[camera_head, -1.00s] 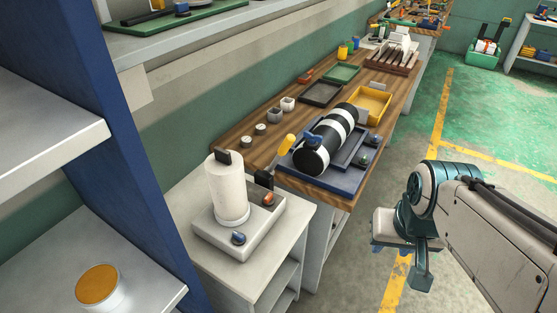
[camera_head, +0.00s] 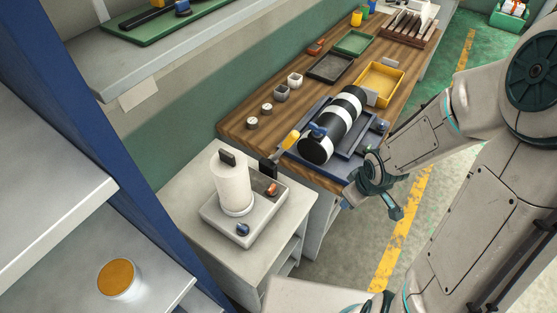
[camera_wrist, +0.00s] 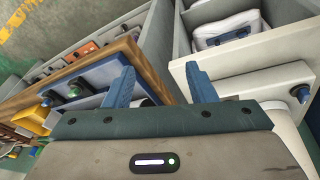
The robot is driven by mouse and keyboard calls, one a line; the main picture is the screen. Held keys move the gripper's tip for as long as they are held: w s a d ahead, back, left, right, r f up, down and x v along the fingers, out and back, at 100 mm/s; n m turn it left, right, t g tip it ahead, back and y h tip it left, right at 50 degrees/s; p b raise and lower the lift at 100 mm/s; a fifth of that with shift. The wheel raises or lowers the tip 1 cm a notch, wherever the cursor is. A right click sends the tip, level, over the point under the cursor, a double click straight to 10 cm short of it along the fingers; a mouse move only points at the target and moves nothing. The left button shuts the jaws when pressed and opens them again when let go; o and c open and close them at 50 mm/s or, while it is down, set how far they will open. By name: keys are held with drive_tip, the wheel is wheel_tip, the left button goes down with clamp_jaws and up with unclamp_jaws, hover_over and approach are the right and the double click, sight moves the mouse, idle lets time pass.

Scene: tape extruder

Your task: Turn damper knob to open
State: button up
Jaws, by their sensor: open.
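A black-and-white striped cylinder (camera_head: 333,126) lies in a blue tray (camera_head: 358,137) on the wooden bench. A blue knob (camera_head: 316,130) sits at its near end. Another dark knob (camera_head: 381,125) is at the tray's right edge. Knobs on the blue panel also show in the wrist view (camera_wrist: 73,91). A blue-topped knob (camera_head: 242,229) is on the grey paper-roll holder (camera_head: 208,214). I cannot tell which knob is the damper's. My gripper (camera_wrist: 160,82) is open and empty; in the head view it hangs by the bench's front right corner, apart from the knobs.
The paper-roll holder stands on a white cabinet (camera_head: 182,190), left of the bench (camera_head: 243,117). Yellow, green and black trays are farther back. A blue shelf post (camera_head: 75,120) stands at the left. The floor right of the bench is clear.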

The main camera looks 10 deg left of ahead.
drive_tip(key=a+n+y+p, duration=0.3)
drive_tip(key=a+y+p, duration=0.1)
drive_tip(key=a, duration=0.3)
drive_tip(key=n+y+p, duration=0.1)
drive_tip(key=y+p, duration=0.1)
drive_tip(key=y, duration=0.1)
approach(272, 188)
drive_tip(key=shift+t, duration=0.3)
drive_tip(key=b+x, duration=0.7)
drive_tip(key=shift+s+f, duration=0.2)
drive_tip(key=shift+f, duration=0.1)
drive_tip(key=shift+w+a+f+b, duration=0.2)
drive_tip(key=shift+a+f+b, duration=0.2)
drive_tip(key=shift+a, duration=0.1)
drive_tip(key=shift+r, duration=0.1)
drive_tip(key=c, duration=1)
